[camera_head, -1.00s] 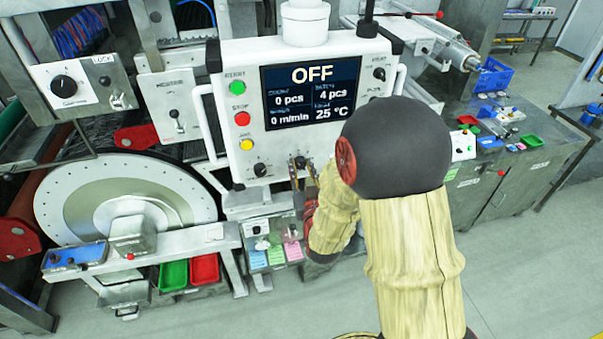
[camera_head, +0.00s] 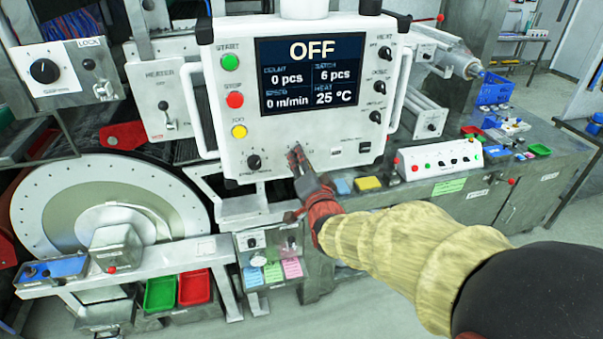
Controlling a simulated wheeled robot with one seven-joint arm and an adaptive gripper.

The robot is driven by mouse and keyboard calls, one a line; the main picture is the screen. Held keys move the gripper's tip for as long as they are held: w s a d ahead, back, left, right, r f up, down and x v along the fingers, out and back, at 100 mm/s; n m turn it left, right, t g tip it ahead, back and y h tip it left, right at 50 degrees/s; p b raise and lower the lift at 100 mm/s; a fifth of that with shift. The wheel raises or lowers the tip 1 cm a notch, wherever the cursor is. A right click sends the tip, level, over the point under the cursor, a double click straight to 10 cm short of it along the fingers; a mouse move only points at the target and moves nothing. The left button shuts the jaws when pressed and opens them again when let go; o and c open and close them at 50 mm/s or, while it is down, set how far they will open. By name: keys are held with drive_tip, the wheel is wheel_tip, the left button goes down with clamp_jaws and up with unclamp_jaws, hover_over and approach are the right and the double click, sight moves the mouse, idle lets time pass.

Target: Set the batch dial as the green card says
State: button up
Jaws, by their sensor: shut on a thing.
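The white control panel (camera_head: 215,120) carries a screen (camera_head: 309,75) that reads OFF, count 0 pcs, batch 6 pcs, 0 m/min and 25 °C. My gripper (camera_head: 297,158) is at the panel's lower edge, shut on the batch dial, which its fingers mostly hide. A small green card (camera_head: 272,272) hangs below the panel between a blue card (camera_head: 253,277) and a pink card (camera_head: 292,268). Its writing is too small to read.
Another black dial (camera_head: 254,162) sits left of my gripper. Start (camera_head: 230,62), stop (camera_head: 235,100) and yellow (camera_head: 239,131) buttons line the panel's left side. More knobs (camera_head: 380,87) are on its right. A green label (camera_head: 448,187) is on the bench front.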

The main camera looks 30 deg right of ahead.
drive_tip(key=m+b, duration=0.4)
drive_tip(key=shift+f+m+y+b, duration=0.15)
drive_tip(key=shift+m+y+b, duration=0.15)
drive_tip(key=shift+m+b, duration=0.1)
idle(0.4)
drive_tip(key=o, duration=1.2)
drive_tip(key=shift+c, duration=0.2)
drive_tip(key=v, duration=1.2)
